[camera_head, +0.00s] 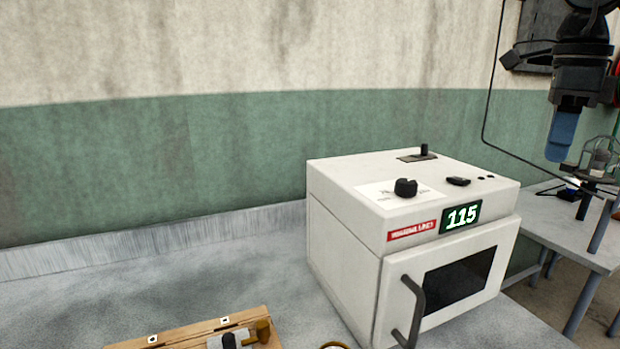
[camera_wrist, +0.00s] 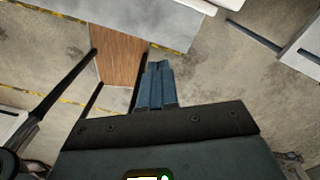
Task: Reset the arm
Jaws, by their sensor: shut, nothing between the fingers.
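My gripper (camera_head: 560,151) hangs at the upper right of the head view, fingers pointing down. It is to the right of the white oven and higher than its top. Its blue fingers are shut together with nothing between them, and they also show in the wrist view (camera_wrist: 158,68). Below them in the wrist view is a concrete floor. The upper part of my arm is cut off by the frame's top edge.
The white oven (camera_head: 345,225) stands on a grey counter (camera_head: 90,300), door closed, display (camera_head: 461,217) reading 115. A wooden box (camera_head: 165,338) lies at the front. A side table (camera_head: 570,243) with a stand (camera_head: 597,175) is near my gripper, at right.

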